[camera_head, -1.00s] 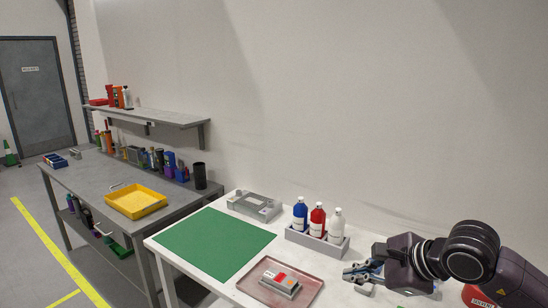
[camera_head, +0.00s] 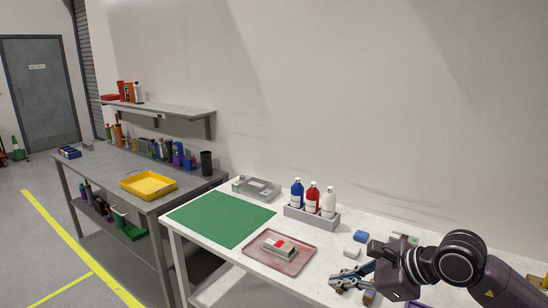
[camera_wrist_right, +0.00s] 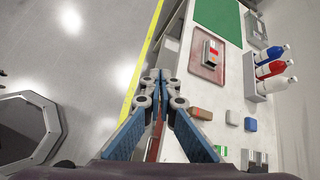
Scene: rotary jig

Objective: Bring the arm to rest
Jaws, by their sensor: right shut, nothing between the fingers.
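My right gripper (camera_head: 336,282) reaches in from the right over the front part of the white table (camera_head: 208,291). It is shut with nothing held, and its blue-sided fingers meet at the tips in the wrist view (camera_wrist_right: 156,76). In the wrist view the fingertips lie left of the table's blocks, near the table edge. The gripper is apart from the reddish tray (camera_head: 268,262), which holds a grey block with a red and white top (camera_head: 281,246). My left gripper is not in view.
Small blocks lie by my right arm, including a blue one (camera_head: 361,236) and a white one (camera_head: 352,251). A grey rack (camera_head: 310,219) holds blue, red and white bottles. A green mat (camera_head: 222,218) and grey fixture (camera_head: 256,188) are further left. A grey bench holds a yellow tray (camera_head: 148,193).

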